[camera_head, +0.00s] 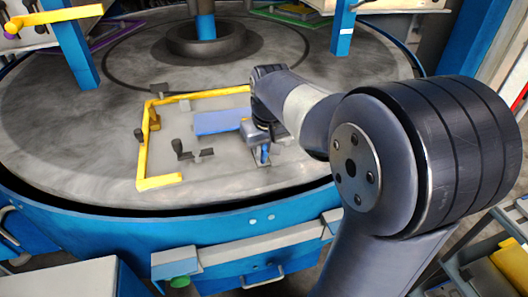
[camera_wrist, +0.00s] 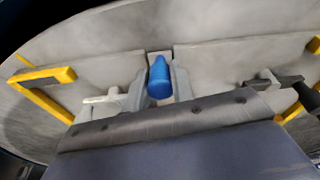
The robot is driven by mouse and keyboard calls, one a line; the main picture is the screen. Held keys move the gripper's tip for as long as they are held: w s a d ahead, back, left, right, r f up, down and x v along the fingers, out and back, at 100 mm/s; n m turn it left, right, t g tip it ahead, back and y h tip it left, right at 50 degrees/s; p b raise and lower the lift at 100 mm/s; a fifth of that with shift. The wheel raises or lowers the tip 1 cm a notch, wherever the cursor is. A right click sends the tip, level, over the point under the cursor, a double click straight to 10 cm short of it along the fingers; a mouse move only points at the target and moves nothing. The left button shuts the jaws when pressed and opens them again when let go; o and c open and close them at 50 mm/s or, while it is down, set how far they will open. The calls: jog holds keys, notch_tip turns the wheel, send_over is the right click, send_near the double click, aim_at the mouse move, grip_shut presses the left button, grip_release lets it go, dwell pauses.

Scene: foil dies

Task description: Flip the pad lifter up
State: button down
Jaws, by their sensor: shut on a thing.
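A blue handle (camera_wrist: 160,78), which looks like the pad lifter's, stands between the two grey fingers of my gripper (camera_wrist: 160,84) in the wrist view. The fingers are shut on it, and its rounded top shows between them. In the head view the handle (camera_head: 265,153) shows as a small blue piece below my gripper (camera_head: 258,138), near the right side of the yellow-framed plate. A flat blue pad (camera_head: 220,122) lies on the plate, just left of my gripper. My wrist hides part of the plate, and the lifter's lower joint cannot be made out.
A yellow frame (camera_head: 160,182) edges the plate. A black clamp (camera_head: 180,151) stands left of the blue pad, and another dark knob (camera_head: 139,135) is at the left edge. Blue posts (camera_head: 344,30) rise from the round grey table (camera_head: 60,130), whose surface is bare left of the plate.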

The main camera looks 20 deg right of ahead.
jog(key=c, duration=1.2)
grip_release()
jog(key=v, duration=1)
jog(key=shift+r+p, duration=0.35)
jog(key=shift+r, duration=0.05)
jog(key=shift+s, duration=0.15)
jog(key=x, duration=1.1)
jog(key=shift+b, duration=0.3)
jog(key=shift+r+p, duration=0.25)
jog(key=shift+p, duration=0.3)
jog(key=shift+w+f+g+p, duration=0.1)
jog(key=shift+w+g+p, duration=0.3)
jog(key=shift+g, duration=0.1)
